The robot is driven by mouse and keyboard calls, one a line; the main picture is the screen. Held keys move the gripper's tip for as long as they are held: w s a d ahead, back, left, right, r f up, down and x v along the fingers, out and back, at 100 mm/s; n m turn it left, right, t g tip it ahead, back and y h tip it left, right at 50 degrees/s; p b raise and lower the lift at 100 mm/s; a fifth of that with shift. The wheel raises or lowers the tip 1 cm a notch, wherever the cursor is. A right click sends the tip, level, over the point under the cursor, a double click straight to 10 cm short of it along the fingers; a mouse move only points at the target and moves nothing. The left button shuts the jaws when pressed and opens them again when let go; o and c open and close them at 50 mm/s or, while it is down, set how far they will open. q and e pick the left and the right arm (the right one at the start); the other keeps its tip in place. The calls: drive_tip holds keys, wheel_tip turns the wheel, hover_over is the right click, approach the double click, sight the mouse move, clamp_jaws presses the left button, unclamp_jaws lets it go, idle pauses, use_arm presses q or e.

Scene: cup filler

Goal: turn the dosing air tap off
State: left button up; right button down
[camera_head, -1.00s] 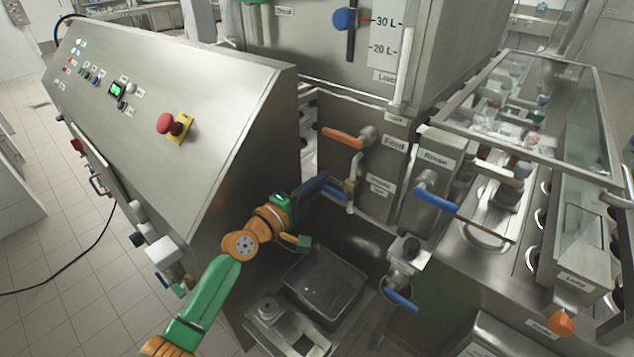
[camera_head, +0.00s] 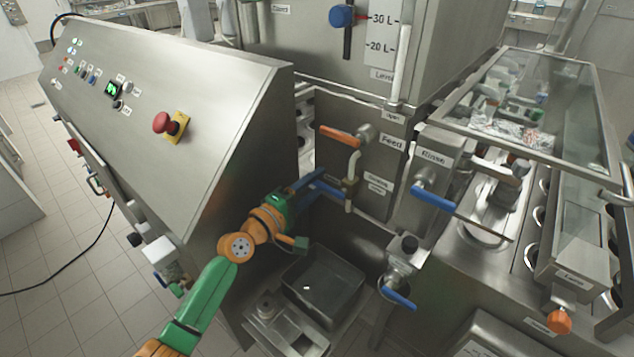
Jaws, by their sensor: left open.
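The small tap with a blue lever (camera_head: 328,188) and a brass body (camera_head: 350,186) sits on the steel wall below the orange-handled Feed tap (camera_head: 341,135). A small label (camera_head: 378,184) to its right is hard to read. My left gripper (camera_head: 314,181) reaches in from the lower left, with its jaws open at the lever. Part of the lever is hidden behind the fingers, and I cannot tell whether they touch it. My right gripper is out of view.
The sloped control panel with a red stop button (camera_head: 163,122) stands close on the left. The Rinse tap's blue lever (camera_head: 434,199) and a lower blue lever (camera_head: 398,297) are to the right. A dark steel basin (camera_head: 322,288) lies below my gripper.

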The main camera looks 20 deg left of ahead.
use_arm(q)
drive_tip(key=v, duration=0.6)
drive_tip(key=shift+s+b, duration=0.25)
drive_tip(key=shift+b, duration=0.05)
